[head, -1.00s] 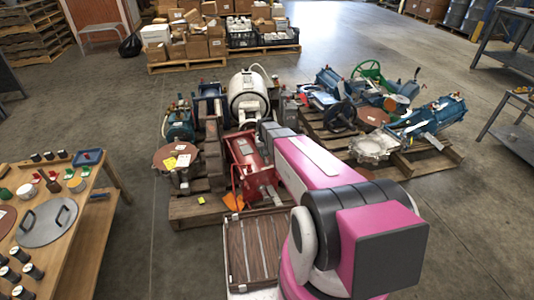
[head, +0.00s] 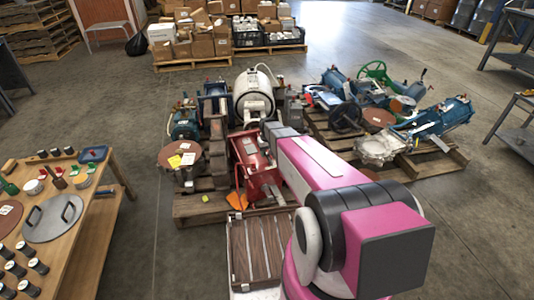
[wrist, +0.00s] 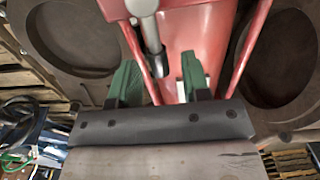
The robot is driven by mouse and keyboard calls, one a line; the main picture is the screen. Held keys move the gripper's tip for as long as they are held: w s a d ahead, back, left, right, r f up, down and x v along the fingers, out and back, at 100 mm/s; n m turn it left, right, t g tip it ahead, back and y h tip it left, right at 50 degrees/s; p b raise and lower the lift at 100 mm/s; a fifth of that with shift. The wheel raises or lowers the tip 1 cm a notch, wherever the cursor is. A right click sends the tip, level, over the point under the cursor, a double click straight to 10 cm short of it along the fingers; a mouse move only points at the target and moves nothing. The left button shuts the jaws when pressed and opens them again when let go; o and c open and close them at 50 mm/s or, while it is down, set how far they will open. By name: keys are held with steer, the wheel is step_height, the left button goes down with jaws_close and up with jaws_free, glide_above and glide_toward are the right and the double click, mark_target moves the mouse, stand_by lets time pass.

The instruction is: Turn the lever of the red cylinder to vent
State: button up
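The red cylinder (head: 252,160) lies on the near side of the left pallet in the head view, partly behind my arm. In the wrist view its red body (wrist: 205,28) fills the upper middle, with thin red bars running down both sides. A grey rod with a rounded fitting (wrist: 152,32) points down in front of it; I cannot tell for sure whether this is the lever. My gripper (wrist: 160,76) is open, its two green fingers apart, with the rod's lower end between or just beyond them. Contact is unclear. In the head view my arm hides the gripper.
Other machine parts crowd the left pallet (head: 190,212), including a white tank (head: 252,97) and a brown disc (head: 179,158). A second pallet (head: 425,168) with blue machines stands right. A wooden workbench (head: 88,240) is at left. Floor between bench and pallet is clear.

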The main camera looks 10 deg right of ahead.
step_height(320, 180, up, 11)
steer(key=shift+d, duration=0.15)
stand_by(0.6)
steer(key=shift+f, duration=0.15)
